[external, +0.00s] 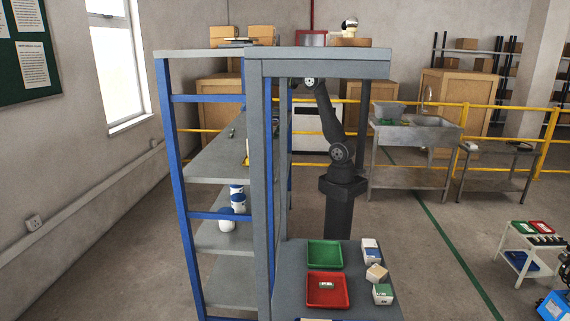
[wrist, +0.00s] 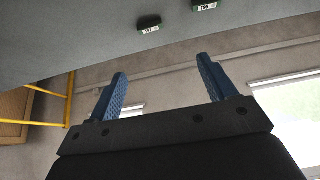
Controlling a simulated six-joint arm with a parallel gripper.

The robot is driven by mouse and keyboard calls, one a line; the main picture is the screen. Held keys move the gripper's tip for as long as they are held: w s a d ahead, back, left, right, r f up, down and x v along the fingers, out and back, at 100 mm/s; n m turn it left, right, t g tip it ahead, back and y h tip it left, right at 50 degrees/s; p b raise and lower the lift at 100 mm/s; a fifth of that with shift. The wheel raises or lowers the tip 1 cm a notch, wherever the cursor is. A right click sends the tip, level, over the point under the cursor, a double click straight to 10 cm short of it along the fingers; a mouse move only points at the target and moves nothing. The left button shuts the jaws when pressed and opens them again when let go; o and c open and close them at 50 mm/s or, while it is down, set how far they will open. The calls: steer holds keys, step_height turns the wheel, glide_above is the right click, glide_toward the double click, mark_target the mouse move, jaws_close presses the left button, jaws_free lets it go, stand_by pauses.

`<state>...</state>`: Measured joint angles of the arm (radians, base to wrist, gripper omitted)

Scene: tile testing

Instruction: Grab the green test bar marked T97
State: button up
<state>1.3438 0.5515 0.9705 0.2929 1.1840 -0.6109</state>
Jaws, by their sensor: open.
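In the wrist view my gripper (wrist: 162,66) is open, its two blue fingers wide apart with nothing between them. A dark green bar with a white label (wrist: 149,25) lies on a grey surface beyond the fingertips, apart from them. A second labelled bar (wrist: 204,5) lies to its right at the top edge, partly cut off. Both labels are too small to read surely, so I cannot tell which bar is T97. In the external view the shelf frame hides my gripper.
The grey shelf unit (external: 254,180) with blue posts stands between the camera and my arm. A green tray (external: 325,243), a red tray (external: 310,301) and several small boxes sit on the front table. A small pale bar (external: 326,285) lies in the red tray.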

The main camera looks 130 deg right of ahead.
steer(key=s, duration=0.1)
glide_above(235, 132)
steer(key=s+a, duration=0.1)
steer(key=s, duration=0.1)
step_height(235, 132, down, 10)
steer(key=shift+w+a+f, duration=0.1)
steer(key=shift+a+f, duration=0.05)
steer(key=shift+f, duration=0.1)
steer(key=shift+s+x, duration=0.15)
steer(key=shift+x, duration=1.15)
steer(key=shift+s+x, duration=0.1)
steer(key=shift+x, duration=1.25)
steer(key=c, duration=1.1)
